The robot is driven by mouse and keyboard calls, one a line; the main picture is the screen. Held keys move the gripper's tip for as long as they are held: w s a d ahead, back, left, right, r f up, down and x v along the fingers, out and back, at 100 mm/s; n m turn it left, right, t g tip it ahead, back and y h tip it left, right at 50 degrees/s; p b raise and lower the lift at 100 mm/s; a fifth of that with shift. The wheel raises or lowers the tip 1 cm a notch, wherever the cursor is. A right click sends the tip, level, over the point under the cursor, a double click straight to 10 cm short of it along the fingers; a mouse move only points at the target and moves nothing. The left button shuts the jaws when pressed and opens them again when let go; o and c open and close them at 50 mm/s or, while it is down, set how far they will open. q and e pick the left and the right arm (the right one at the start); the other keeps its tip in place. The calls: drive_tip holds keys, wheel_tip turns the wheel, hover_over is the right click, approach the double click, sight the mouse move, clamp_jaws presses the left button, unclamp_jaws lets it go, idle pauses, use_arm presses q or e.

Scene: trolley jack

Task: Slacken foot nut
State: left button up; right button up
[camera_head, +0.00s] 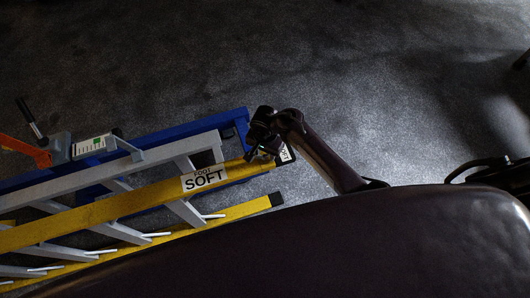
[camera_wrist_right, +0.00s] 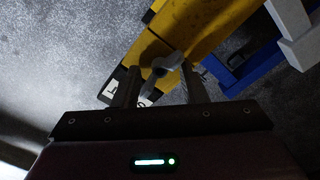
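A grey wing-shaped nut (camera_wrist_right: 166,64) sits at the end of a yellow ladder rail (camera_wrist_right: 190,30) in the right wrist view. My right gripper (camera_wrist_right: 160,80) has its two fingers apart, one on each side of the nut. The nut's right wing comes close to the right finger; I cannot tell whether they touch. In the head view my right gripper (camera_head: 262,143) is over the rail's right end and hides the nut. My left gripper is not in view.
A second yellow rail (camera_head: 232,215) with a black end lies nearer. A grey ladder frame (camera_head: 90,182) and a blue beam (camera_head: 190,133) lie behind. An orange arm (camera_head: 25,149) and a dark lever (camera_head: 30,120) are at far left. Grey floor (camera_head: 400,110) is clear at right.

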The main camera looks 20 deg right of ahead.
clamp_jaws()
idle(0.4)
